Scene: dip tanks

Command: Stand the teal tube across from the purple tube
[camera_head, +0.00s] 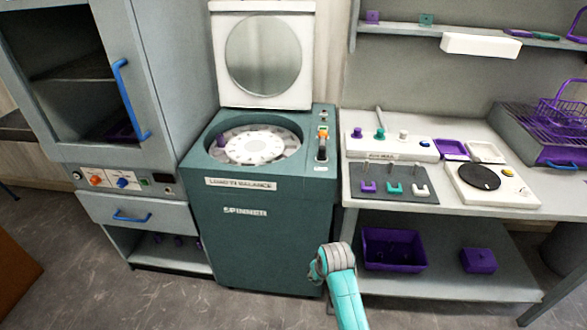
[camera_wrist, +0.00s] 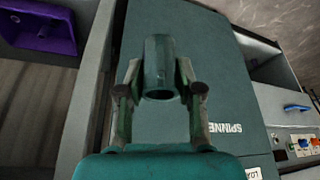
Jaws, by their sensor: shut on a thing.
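My gripper (camera_wrist: 158,92) is shut on the teal tube (camera_wrist: 158,62) in the wrist view, with one finger on each side of it. The tube's round end faces the camera. In the head view my teal arm shows low in front of the spinner, and the held tube cannot be made out. The teal spinner (camera_head: 255,240) stands with its lid (camera_head: 262,55) raised. Its pale round rotor (camera_head: 262,148) has a ring of holes. The purple tube (camera_head: 221,142) stands in the rotor's left side. The hole across from it, on the right, looks empty.
A grey cabinet (camera_head: 165,100) with blue handles stands left of the spinner. On the right, a bench (camera_head: 440,208) holds small devices and a dark mat (camera_head: 425,196) with coloured holders. Purple bins (camera_head: 393,265) sit on the shelf below. Floor in front is clear.

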